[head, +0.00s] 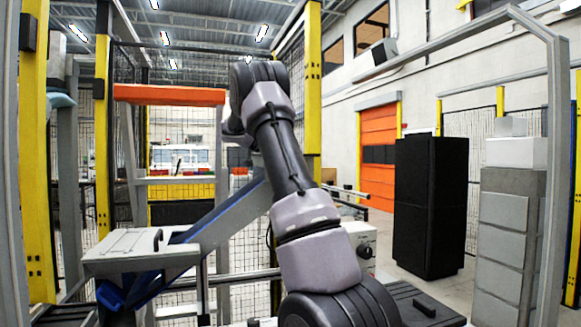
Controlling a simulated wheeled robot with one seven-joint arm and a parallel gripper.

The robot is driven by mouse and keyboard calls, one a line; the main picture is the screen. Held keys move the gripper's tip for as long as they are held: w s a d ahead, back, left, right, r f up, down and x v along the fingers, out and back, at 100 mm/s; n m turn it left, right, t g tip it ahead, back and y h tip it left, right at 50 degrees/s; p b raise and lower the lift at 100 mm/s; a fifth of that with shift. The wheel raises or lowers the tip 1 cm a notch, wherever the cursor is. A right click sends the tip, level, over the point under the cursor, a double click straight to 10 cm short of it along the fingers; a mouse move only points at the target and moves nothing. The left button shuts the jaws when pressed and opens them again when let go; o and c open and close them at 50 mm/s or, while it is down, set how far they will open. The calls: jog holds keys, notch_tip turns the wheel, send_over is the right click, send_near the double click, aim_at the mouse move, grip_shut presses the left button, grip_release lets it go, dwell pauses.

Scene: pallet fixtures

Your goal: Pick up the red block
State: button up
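I cannot make out a red block in the head view. My arm rises from the bottom centre, bends at the top and reaches away from the camera. My gripper does not show; the far end of the arm is hidden behind its own links. An orange-red beam (169,95) lies across the top of a grey frame at the left, but it is a long bar rather than a block.
A grey box-like fixture (140,246) stands at the lower left, with a blue part (111,295) beneath it. A black cabinet (431,205) and stacked grey blocks (507,235) stand at the right. Yellow posts (313,80) and mesh fencing surround the area.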

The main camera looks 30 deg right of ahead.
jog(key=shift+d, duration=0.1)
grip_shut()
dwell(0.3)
